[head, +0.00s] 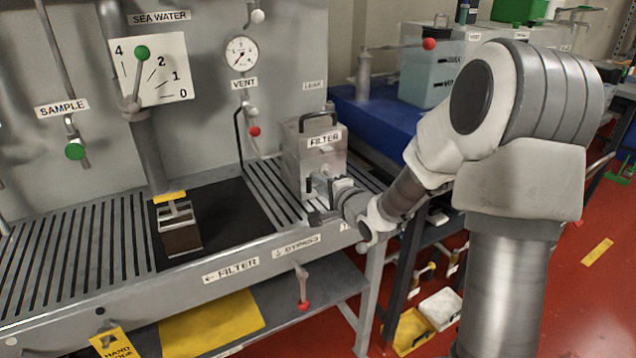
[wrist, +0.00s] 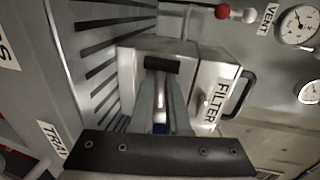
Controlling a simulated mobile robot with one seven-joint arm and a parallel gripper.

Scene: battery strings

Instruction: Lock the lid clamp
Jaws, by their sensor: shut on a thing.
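The metal filter box (head: 303,168) stands on the slatted right part of the bench, with a FILTER label and a dark carry handle (head: 320,116) on its top. My gripper (head: 319,190) is at the box's front face, low on it. In the wrist view the filter box (wrist: 213,70) lies just beyond my gripper (wrist: 162,85). The two fingers are close together and shut on the lid clamp, at a dark bar (wrist: 162,64) by the fingertips. The fingers hide most of the clamp, so its exact position cannot be told.
A vent valve with a red knob (head: 255,131) hangs on the panel above left of the box. A bypass lever (head: 303,284) hangs below the bench's front edge.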

